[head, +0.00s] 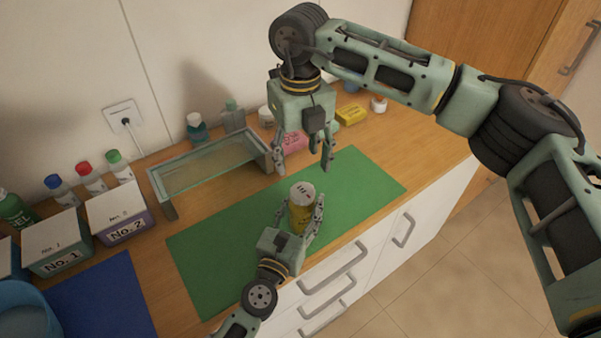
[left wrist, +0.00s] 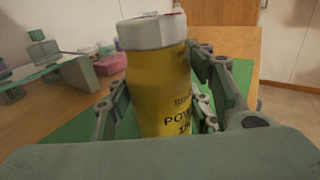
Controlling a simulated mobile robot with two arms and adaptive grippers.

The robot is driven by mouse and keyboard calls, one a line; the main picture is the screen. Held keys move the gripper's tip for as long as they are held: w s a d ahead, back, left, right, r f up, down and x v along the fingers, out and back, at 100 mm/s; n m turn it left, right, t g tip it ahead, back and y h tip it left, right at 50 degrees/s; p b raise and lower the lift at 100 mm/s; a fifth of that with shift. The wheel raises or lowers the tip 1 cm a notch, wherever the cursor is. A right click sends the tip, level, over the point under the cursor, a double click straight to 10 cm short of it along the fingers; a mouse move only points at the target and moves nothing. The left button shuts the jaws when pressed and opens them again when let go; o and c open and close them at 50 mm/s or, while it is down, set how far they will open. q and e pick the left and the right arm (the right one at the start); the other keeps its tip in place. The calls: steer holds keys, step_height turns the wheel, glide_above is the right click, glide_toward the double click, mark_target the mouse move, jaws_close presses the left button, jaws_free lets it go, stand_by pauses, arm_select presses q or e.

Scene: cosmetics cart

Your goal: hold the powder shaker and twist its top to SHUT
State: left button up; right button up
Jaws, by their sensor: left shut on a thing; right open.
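The powder shaker (head: 300,218) is a yellow cylinder with a light grey-white top (head: 302,192). It stands upright on the green mat (head: 215,250). My left gripper (head: 306,222) is shut around its body from the front. In the left wrist view the yellow body (left wrist: 165,85) with dark lettering sits between the fingers, and its grey top (left wrist: 152,31) is clear of them. Small marks show on the top, but I cannot read them. My right gripper (head: 304,165) is open, pointing down above and behind the shaker, apart from its top.
A glass-topped rack (head: 210,168) stands behind the mat. Boxes marked No. 1 (head: 57,243) and No. 2 (head: 122,218), several bottles and a blue mat (head: 98,297) are at left. A pink item (head: 293,141) and a yellow box (head: 351,114) lie behind. The mat's right part is clear.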

steer(key=shift+r, duration=1.3)
arm_select(q)
steer(key=o, duration=1.2)
steer(key=shift+o, duration=0.2)
